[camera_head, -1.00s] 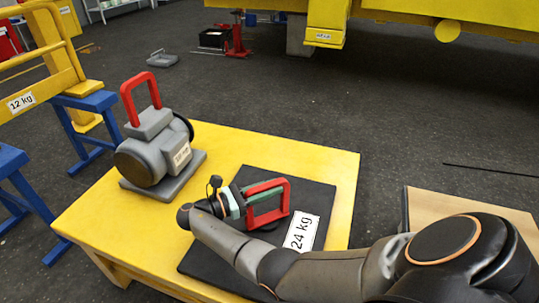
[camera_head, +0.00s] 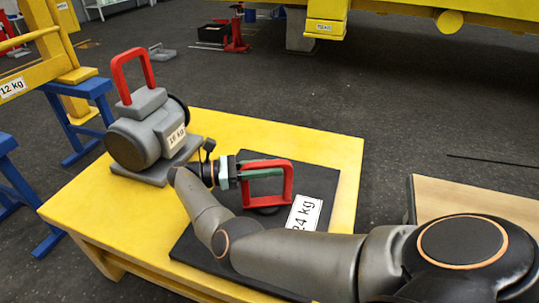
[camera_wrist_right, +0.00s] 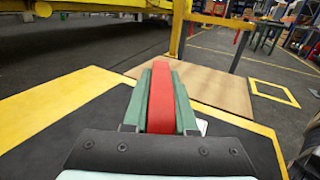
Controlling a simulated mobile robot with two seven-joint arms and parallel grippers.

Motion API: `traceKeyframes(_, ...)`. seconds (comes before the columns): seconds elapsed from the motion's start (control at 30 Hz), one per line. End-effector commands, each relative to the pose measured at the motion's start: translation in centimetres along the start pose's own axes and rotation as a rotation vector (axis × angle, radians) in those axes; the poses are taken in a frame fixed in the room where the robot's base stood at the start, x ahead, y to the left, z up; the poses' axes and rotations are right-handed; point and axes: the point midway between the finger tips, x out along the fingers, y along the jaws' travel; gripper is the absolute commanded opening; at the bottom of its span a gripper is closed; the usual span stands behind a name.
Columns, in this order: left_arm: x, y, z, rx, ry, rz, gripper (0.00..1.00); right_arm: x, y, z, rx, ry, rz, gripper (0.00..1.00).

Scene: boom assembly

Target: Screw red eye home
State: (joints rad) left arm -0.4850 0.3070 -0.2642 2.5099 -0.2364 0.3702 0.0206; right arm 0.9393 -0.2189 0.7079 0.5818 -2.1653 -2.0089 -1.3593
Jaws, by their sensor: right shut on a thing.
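The red eye (camera_head: 289,186) is a red loop standing upright over the black plate (camera_head: 325,180) on the yellow table. Its lower end meets a dark round part on the plate; the thread is hidden. In the right wrist view, the green finger pads (camera_wrist_right: 163,100) clasp the red bar (camera_wrist_right: 161,95) from both sides. My left gripper is in neither view.
A grey motor (camera_head: 140,140) with its own red handle (camera_head: 118,75) stands at the table's left, close to my right wrist. A "24 kg" label (camera_head: 305,213) lies on the plate. Blue trestles (camera_head: 80,90) stand at the left. The table's far right (camera_head: 330,147) is clear.

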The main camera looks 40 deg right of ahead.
Motion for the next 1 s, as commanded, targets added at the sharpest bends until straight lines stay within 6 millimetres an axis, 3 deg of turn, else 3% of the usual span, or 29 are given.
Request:
traceKeyframes(0.53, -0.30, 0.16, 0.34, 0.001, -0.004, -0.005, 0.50, 0.22, 0.01, 0.16, 0.002, -0.003, -0.019, 0.00)
traceKeyframes(0.57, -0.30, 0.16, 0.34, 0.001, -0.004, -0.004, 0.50, 0.23, 0.01, 0.16, 0.002, -0.003, -0.019, 0.27)
traceKeyframes(0.6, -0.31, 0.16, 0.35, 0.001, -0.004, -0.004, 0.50, 0.23, 0.01, 0.16, 0.003, -0.003, -0.019, 0.32)
traceKeyframes(0.8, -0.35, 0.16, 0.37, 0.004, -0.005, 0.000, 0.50, 0.13, 0.01, 0.10, 0.002, -0.002, -0.015, 0.54)
traceKeyframes(1.0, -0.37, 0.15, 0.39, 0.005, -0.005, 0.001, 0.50, 0.08, 0.00, 0.06, 0.001, -0.001, -0.014, 0.55)
